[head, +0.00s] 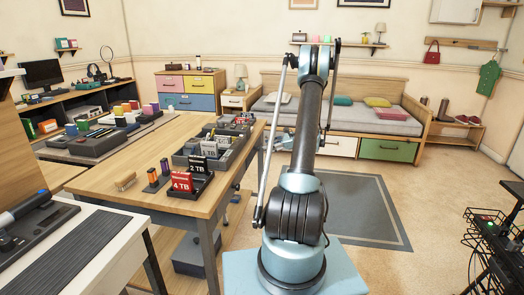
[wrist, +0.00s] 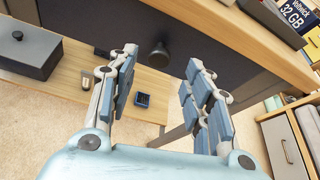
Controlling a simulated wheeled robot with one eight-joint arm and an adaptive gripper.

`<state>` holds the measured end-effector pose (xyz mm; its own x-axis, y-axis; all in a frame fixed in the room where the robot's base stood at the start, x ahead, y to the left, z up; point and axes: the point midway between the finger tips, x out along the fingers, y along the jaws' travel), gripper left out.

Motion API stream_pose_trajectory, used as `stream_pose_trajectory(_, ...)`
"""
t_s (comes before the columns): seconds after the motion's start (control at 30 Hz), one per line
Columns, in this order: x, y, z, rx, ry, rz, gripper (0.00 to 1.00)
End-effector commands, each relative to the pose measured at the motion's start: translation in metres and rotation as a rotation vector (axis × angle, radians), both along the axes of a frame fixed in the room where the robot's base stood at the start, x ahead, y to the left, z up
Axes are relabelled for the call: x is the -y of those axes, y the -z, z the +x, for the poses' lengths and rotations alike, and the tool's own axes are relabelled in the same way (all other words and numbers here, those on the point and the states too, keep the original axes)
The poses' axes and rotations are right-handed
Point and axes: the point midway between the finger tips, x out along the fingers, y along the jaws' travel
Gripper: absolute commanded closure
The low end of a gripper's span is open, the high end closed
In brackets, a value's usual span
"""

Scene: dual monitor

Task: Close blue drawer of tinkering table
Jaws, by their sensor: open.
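The wooden work table (head: 108,184) stands left of my arm in the head view. I cannot make out a blue drawer on it; its side facing my arm is mostly hidden. A blue drawer front (head: 188,102) shows on the chest at the back wall and looks flush. In the head view my gripper is mostly hidden behind my arm.
A black tray (head: 182,160) and labelled storage boxes stand on the work table. In the wrist view a dark grey box (wrist: 30,56) is on a low wooden surface. A bed (head: 350,118) stands behind my arm.

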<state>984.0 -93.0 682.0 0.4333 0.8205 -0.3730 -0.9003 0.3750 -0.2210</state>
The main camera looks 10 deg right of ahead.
Motion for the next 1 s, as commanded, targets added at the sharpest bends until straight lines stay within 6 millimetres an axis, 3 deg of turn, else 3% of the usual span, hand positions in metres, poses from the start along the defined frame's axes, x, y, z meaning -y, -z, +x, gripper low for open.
stream_pose_trajectory(0.2, 0.032, -0.014, -0.016, 0.0, 0.002, 0.001, 0.54)
stream_pose_trajectory(0.4, 0.046, -0.021, -0.024, 0.0, 0.001, 0.0, 0.54)
stream_pose_trajectory(0.83, 0.048, -0.023, -0.026, 0.0, -0.001, -0.001, 0.54)
stream_pose_trajectory(1.0, 0.037, -0.037, -0.032, 0.016, -0.023, -0.042, 0.54)
